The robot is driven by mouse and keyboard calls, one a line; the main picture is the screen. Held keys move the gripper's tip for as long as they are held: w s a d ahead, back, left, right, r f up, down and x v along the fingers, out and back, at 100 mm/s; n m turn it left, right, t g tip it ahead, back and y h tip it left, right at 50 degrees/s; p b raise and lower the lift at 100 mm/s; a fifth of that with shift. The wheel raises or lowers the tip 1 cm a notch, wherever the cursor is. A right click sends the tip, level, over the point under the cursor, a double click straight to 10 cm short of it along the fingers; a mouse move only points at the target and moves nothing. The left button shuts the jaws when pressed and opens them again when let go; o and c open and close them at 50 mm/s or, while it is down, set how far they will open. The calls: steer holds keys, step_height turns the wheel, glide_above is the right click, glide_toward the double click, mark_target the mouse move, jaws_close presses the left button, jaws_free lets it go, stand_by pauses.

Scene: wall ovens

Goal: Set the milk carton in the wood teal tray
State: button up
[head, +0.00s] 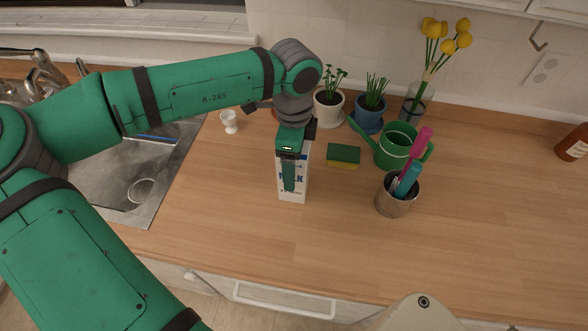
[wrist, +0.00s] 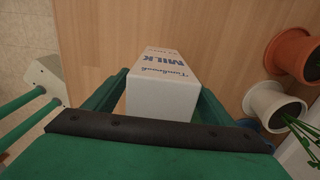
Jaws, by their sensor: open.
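The milk carton (head: 296,184), white with blue lettering, stands upright on the wooden counter near the middle of the head view. My gripper (head: 289,172) is over it from above, partly hiding its top and front. In the wrist view the carton (wrist: 160,99) sits between the two green fingers of my gripper (wrist: 162,88). The jaws are open, one finger on each side, and small gaps to the carton are hard to judge. No wood teal tray shows in either view.
A green and yellow sponge (head: 343,154) lies right of the carton. A metal cup with brushes (head: 394,200), a green watering can (head: 397,150) and potted plants (head: 328,108) stand nearby. A white egg cup (head: 229,121) and the sink (head: 135,185) are left. The right counter is mostly clear.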

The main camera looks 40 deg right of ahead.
steer(key=shift+f, duration=0.95)
jaws_close()
steer(key=shift+r, duration=0.1)
steer(key=s+a+r, duration=0.8)
steer(key=s+r, duration=0.3)
steer(key=r, duration=0.2)
steer(key=shift+a, duration=0.3)
